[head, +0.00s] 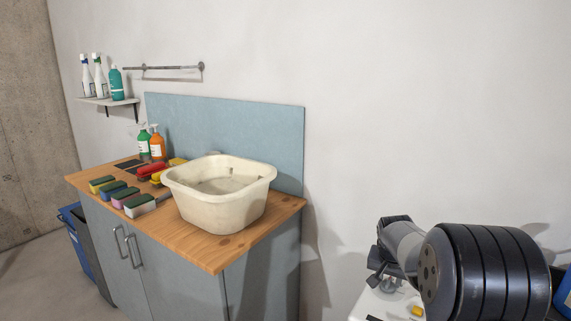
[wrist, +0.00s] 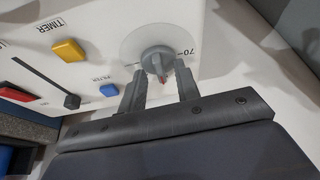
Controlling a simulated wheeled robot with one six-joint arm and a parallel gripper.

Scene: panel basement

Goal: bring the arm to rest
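My gripper (wrist: 160,80) shows in the wrist view with its two dark fingers apart. Its fingertips are close to a grey dial knob (wrist: 157,57) on a pale round disc marked 70. The gap between the fingers holds nothing that I can see. The knob lies at or just past the fingertips, and I cannot tell if they touch it. In the head view my arm (head: 480,272) reaches in at the lower right and hides most of the gripper and panel.
A wooden counter (head: 214,253) at left bears a cream basin (head: 220,205), brushes and sponges. Bare wall lies between counter and arm.

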